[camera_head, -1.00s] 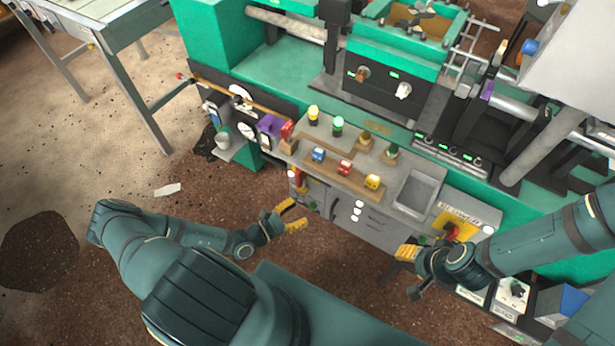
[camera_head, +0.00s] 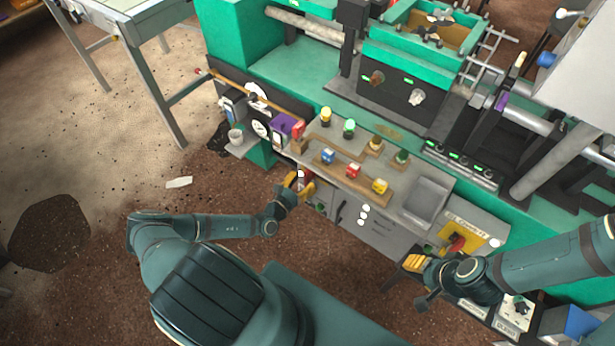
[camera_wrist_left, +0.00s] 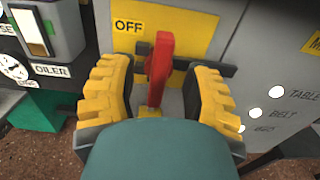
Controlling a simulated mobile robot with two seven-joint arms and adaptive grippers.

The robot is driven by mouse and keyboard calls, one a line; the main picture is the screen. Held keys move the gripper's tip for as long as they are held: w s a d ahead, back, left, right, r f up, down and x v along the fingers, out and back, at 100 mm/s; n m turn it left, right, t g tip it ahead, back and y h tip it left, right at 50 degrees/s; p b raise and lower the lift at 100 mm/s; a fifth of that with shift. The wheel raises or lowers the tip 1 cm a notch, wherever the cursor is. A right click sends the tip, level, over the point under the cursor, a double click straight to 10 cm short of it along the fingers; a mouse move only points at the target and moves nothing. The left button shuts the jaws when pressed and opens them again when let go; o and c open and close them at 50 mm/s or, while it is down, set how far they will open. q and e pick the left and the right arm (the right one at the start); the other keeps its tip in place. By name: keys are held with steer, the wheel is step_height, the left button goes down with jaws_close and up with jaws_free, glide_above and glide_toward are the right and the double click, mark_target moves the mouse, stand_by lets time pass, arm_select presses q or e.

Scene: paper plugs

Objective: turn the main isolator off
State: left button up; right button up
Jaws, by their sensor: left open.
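The main isolator shows in the left wrist view as a red lever (camera_wrist_left: 159,68) standing upright in front of a yellow plate (camera_wrist_left: 196,32) with an "OFF" label at its upper left. My left gripper (camera_wrist_left: 158,95) is open, with one yellow finger on each side of the lever and visible gaps to it. In the head view my left gripper (camera_head: 300,184) is at the left end of the cabinet front and largely hides the lever. My right gripper (camera_head: 414,263) is near the cabinet's right part, below another red handle on a yellow plate (camera_head: 461,238); its opening is unclear.
The grey cabinet front (camera_head: 378,229) has several white round spots. Above it, a panel carries coloured knobs and a grey tray (camera_head: 424,200). An oiler box (camera_wrist_left: 48,28) and gauge are left of the isolator. Open floor lies in front.

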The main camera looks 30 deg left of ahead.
arm_select(q)
steer(key=shift+w+d, duration=0.1)
steer(key=shift+w, duration=1.35)
steer(key=shift+r, duration=0.1)
jaws_close()
